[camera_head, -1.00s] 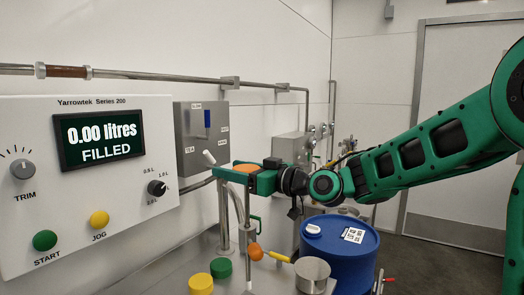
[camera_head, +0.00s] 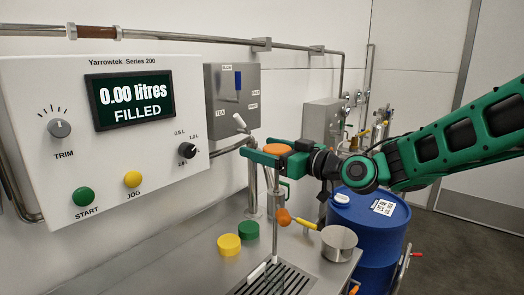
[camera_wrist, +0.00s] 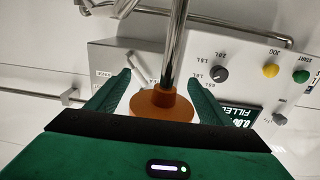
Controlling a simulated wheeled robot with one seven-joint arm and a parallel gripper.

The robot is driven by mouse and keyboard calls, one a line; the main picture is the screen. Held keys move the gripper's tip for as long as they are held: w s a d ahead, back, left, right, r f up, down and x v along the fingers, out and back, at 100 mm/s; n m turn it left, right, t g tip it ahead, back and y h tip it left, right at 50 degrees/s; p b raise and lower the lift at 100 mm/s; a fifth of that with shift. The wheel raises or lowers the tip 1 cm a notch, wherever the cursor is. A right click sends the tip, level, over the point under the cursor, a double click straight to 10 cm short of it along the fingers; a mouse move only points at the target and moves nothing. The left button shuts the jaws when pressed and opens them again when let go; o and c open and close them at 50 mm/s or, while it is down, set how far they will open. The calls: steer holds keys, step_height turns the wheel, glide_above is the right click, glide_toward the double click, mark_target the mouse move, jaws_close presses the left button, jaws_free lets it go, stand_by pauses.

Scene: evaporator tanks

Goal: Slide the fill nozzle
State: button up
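The fill nozzle appears as an upright thin steel rod (camera_head: 275,238) with an orange disc-shaped collar (camera_head: 277,146) near its top. In the head view it stands over a slotted drain grate (camera_head: 272,284). My gripper (camera_head: 262,155) is level with the collar, reaching in from the right. In the wrist view, the orange collar (camera_wrist: 162,105) and rod (camera_wrist: 176,40) lie between the spread fingers of my gripper (camera_wrist: 160,92). Gaps show between the fingers and the collar.
A control panel (camera_head: 45,100) reading "0.00 litres FILLED" is at the left. Yellow (camera_head: 229,244) and green (camera_head: 248,230) caps and a steel pot (camera_head: 339,244) are on the bench. A blue drum (camera_head: 372,235) stands beyond it.

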steer(key=v, duration=1)
steer(key=shift+s+d, duration=0.2)
steer(key=shift+d, duration=0.1)
steer(key=s+d+f+m+g+h, duration=0.25)
steer(key=s+d+f+h, duration=0.2)
steer(key=d+f, duration=0.5)
steer(key=s+d+f+m+g+h, duration=0.2)
steer(key=s+d+f+m+h, duration=0.15)
steer(key=d+f+h, duration=0.4)
steer(key=s+d+f+m+g+h, duration=0.1)
steer(key=s+d+f+m+g, duration=0.1)
steer(key=s+d+m, duration=0.3)
steer(key=s+d+f+m+g+h, duration=0.1)
steer(key=s+d+m+g, duration=0.3)
steer(key=s+d, duration=0.9)
steer(key=s+f+m, duration=0.1)
steer(key=s+m, duration=0.1)
steer(key=s, duration=0.3)
steer(key=shift+d, duration=0.35)
steer(key=shift+g, duration=0.25)
